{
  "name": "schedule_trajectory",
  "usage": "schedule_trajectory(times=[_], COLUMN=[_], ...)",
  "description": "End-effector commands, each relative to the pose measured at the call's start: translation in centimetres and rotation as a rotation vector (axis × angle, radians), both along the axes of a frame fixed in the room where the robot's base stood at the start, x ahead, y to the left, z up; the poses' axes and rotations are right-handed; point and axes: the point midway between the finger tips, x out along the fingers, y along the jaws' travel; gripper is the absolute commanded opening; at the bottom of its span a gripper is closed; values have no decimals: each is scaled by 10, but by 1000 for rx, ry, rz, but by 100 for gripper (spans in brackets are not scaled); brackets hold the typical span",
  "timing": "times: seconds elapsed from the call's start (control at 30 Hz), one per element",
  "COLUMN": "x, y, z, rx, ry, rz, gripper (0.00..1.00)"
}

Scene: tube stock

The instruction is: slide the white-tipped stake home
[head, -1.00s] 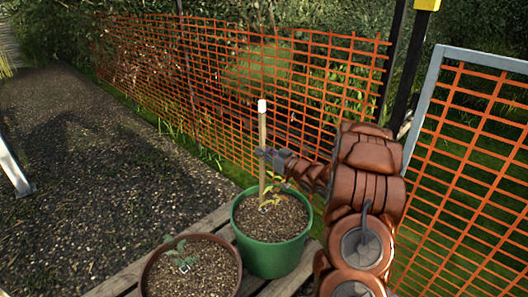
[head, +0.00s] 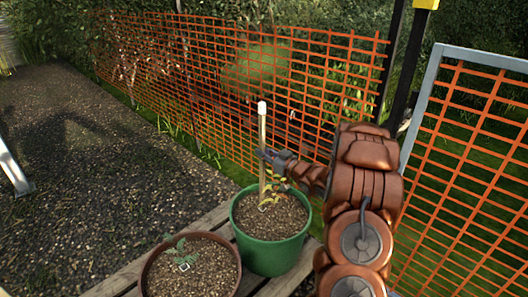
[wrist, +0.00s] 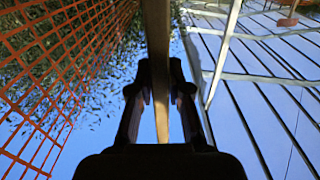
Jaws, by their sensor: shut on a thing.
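The white-tipped stake (head: 262,130) stands upright in the green pot (head: 271,254), its lower end at the soil (head: 285,211) beside a small yellow-leaved plant. My gripper (head: 265,157) is shut on the stake partway up, below the white tip (head: 262,107). In the wrist view the stake (wrist: 156,40) runs between the two fingers of my gripper (wrist: 160,92). How deep the stake sits in the soil is hidden.
A brown pot (head: 146,283) with a small seedling stands left of the green pot on wooden slats (head: 128,277). Orange mesh fencing (head: 215,75) runs behind, and a grey-framed mesh panel (head: 434,85) stands at the right. Gravel lies open at left.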

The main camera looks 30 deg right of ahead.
Motion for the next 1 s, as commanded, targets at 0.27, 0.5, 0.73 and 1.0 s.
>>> schedule_trajectory(times=[0.27,0.5,0.73,1.0], x=[0,0,0,0], y=[0,0,0,0], z=[-8,-8,-11,-21], rx=[1,0,0,0], ry=[0,0,0,1], rz=[0,0,0,1], gripper=[0,0,0,0])
